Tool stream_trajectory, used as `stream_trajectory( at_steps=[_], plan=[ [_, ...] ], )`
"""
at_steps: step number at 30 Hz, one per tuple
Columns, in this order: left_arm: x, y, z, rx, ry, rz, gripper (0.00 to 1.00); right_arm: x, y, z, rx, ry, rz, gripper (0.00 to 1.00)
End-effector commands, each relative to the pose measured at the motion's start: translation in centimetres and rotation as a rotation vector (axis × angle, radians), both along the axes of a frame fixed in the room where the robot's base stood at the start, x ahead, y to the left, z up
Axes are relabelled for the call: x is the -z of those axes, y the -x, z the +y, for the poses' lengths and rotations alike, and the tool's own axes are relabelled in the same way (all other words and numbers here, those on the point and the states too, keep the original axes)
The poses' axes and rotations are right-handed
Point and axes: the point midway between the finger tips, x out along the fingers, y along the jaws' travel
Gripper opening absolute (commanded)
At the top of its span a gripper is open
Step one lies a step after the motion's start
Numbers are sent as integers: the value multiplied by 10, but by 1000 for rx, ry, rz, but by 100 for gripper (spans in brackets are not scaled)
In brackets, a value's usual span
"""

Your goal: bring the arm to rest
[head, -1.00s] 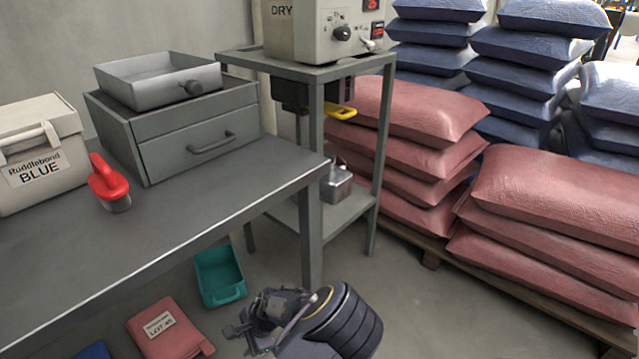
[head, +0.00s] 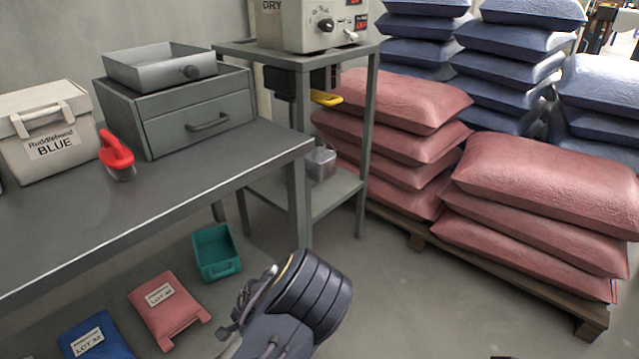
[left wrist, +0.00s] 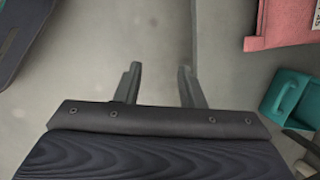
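My left gripper (left wrist: 160,82) shows in the left wrist view with its two fingers apart and nothing between them. Bare grey floor lies beneath it. In the head view a dark ringed arm link (head: 312,290) of mine stands at the bottom centre, to the right of the workbench; I cannot make out the fingers there. My right gripper is not in view.
The grey workbench (head: 200,180) fills the left. A teal bin (head: 216,262), a pink bag (head: 165,310) and a blue bag (head: 90,338) are on the floor. A metal stand (head: 345,190) and stacked red sacks (head: 540,190) are behind.

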Motion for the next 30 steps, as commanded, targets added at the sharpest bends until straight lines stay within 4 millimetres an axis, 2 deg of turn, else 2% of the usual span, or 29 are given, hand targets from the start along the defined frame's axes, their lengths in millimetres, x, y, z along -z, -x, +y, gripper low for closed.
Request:
stream_trajectory(
  at_steps=[7, 11, 17, 24, 30],
  plan=[
    [-29, 20, -5, -190, 166, 5, 36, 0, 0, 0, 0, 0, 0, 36],
    [-56, 33, -10, -319, 290, 8, 36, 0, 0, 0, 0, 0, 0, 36],
    [-124, 62, -17, -546, 535, -2, 36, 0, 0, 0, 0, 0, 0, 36],
    [-212, 107, -11, -727, 763, -72, 36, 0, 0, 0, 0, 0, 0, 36],
    [-266, 155, 1, -826, 863, -190, 36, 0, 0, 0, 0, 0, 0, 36]
  ],
)
